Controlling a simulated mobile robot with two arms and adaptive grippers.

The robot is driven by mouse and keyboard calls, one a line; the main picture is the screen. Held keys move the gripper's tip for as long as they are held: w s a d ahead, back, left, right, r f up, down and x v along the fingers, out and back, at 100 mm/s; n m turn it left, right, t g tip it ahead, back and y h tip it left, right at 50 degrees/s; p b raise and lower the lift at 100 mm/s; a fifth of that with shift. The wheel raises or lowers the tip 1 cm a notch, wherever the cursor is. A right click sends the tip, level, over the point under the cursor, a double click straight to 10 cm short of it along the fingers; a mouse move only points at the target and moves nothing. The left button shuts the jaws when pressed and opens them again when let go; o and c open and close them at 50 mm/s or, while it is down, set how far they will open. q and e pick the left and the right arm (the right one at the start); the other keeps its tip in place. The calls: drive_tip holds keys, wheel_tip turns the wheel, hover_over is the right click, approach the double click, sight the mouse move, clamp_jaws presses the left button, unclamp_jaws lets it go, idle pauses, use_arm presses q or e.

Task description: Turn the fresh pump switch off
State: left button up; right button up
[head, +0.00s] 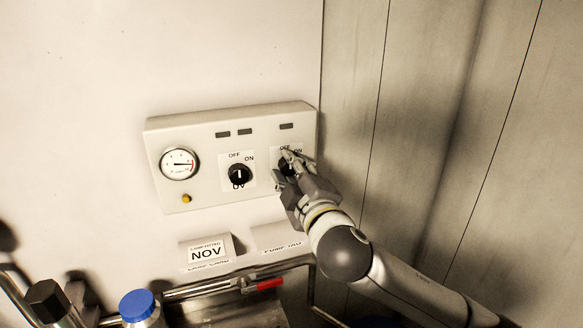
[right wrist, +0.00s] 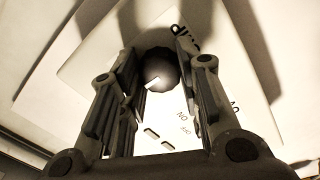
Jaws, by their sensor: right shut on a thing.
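The control panel (head: 208,196) is a pale box on the wall with two rotary switches. The right-hand switch, with a black knob (right wrist: 158,68), is mostly hidden behind my right gripper (head: 283,168) in the head view; its OFF and ON marks show above. In the right wrist view my right gripper (right wrist: 158,75) has its fingers on both sides of this knob, shut on it. The knob's white pointer slants to the lower left there. Part of a word ending in "MP" shows beside it. My left gripper is not in view.
The UV switch (head: 239,174) is left of my gripper, its white pointer upright. A gauge (head: 179,164) and a yellow button (head: 186,198) are farther left. A NOV card (head: 206,252), a blue-capped bottle (head: 138,306) and a red-handled valve (head: 265,284) are below. A wall (head: 420,120) stands right.

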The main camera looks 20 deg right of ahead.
idle(0.4)
drive_tip(key=o, duration=1.1)
drive_tip(key=shift+c, duration=0.2)
drive_tip(key=s, duration=0.7)
drive_tip(key=shift+s, duration=0.25)
drive_tip(key=shift+f, duration=0.15)
